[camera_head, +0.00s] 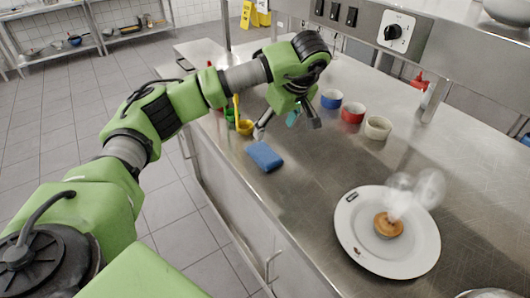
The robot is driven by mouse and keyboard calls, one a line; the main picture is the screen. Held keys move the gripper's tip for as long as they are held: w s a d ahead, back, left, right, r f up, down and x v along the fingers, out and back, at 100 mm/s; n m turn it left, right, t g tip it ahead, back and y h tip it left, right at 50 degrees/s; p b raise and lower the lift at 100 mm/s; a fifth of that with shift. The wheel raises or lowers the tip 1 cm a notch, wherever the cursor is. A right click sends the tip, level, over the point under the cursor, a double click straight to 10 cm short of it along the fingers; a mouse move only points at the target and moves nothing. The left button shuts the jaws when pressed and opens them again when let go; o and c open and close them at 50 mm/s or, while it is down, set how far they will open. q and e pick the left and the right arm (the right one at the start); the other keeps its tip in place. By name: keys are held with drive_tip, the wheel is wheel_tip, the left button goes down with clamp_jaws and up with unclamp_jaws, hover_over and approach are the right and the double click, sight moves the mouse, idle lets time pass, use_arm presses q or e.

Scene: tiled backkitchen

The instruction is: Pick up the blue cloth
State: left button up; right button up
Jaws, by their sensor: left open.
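The blue cloth (264,156) lies as a small folded block on the steel counter (305,200), near its front left edge. My left gripper (288,126) is open and points down over the counter, a little behind and to the right of the cloth. Its fingers are apart, and the cloth is not between them. A small teal thing (293,117) shows between the fingers, partly hidden; I cannot tell what it is. My right gripper is not in view.
Blue (331,99), red (353,113) and cream (378,128) bowls stand right of the gripper. A yellow cup (245,127) stands left of it. A white plate (356,247) holds a tart-like item with blurry, translucent shapes above. Counter between cloth and plate is clear.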

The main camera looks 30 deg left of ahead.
use_arm(q)
drive_tip(key=p, duration=0.2)
hover_over(263, 152)
drive_tip(key=d, duration=0.3)
drive_tip(key=f, duration=0.7)
drive_tip(key=shift+s+a, duration=0.25)
drive_tip(key=shift+s, duration=0.05)
drive_tip(key=shift+a+f, duration=0.1)
drive_tip(key=shift+f, duration=0.2)
drive_tip(key=p+x, duration=0.1)
drive_tip(key=x, duration=0.2)
drive_tip(key=shift+s+a+f+p, duration=0.15)
drive_tip(key=shift+f+p, duration=0.15)
drive_tip(key=shift+a+f, duration=0.15)
drive_tip(key=shift+f, duration=0.3)
drive_tip(key=c, duration=1.2)
